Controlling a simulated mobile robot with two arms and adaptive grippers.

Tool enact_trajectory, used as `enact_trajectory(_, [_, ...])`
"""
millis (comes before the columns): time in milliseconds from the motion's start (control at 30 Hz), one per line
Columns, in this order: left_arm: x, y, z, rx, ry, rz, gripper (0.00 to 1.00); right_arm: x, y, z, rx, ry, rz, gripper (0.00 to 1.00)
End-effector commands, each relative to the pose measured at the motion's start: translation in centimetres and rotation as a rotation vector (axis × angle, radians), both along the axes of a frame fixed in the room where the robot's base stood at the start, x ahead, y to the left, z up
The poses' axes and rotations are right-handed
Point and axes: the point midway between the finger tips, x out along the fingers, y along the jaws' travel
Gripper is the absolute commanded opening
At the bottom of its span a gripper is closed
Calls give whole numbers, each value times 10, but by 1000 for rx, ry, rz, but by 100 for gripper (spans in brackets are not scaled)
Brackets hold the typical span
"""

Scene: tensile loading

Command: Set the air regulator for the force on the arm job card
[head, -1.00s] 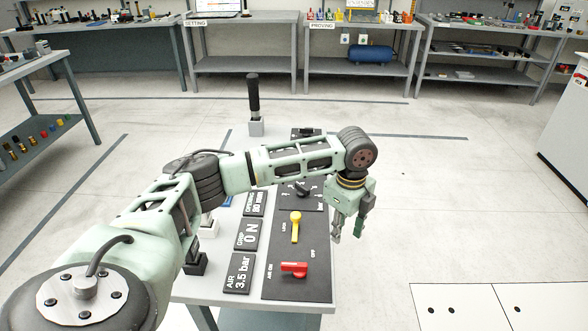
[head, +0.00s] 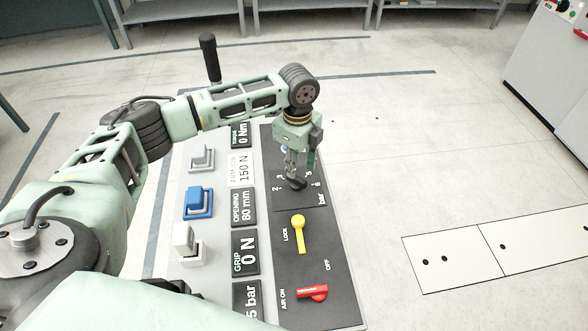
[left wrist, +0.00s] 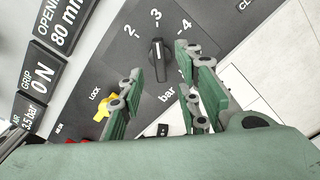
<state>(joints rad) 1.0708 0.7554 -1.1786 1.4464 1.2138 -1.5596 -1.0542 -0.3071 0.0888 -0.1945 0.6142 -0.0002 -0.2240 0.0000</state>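The air regulator knob (head: 297,184) is black, on a dark panel with a bar scale. In the left wrist view the knob (left wrist: 160,58) has its white mark towards the 3. My left gripper (head: 300,163) hangs over the knob in the head view. In the left wrist view its fingers (left wrist: 163,85) are apart with nothing between them gripped; the knob shows beyond the gap, and contact cannot be told. The white arm job card (head: 242,170) reads 150 N. The air display (left wrist: 33,115) reads 3.5 bar. My right gripper is out of view.
A yellow lock lever (head: 298,233) and a red air lever (head: 313,292) sit nearer on the panel. The grip display (head: 245,254) reads 0 N. White, blue (head: 198,203) and grey blocks line the left side. A black upright handle (head: 210,58) stands behind. Floor to the right is open.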

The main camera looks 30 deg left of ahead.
Motion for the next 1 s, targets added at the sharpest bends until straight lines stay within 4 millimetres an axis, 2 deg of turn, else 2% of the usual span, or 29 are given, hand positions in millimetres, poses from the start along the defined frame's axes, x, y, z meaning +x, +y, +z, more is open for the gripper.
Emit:
enact_trajectory(100, [-1, 0, -20, 1, 2, 0, 31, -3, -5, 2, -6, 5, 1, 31])
enact_trajectory(300, [0, 0, -42, 0, 0, -1, 31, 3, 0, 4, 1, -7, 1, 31])
enact_trajectory(500, [0, 0, -47, 1, 0, -1, 31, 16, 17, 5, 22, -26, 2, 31])
enact_trajectory(633, [0, 0, -47, 1, -1, -1, 31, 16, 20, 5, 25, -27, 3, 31])
enact_trajectory(1000, [0, 0, -47, 1, -1, -1, 0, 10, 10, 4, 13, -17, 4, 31])
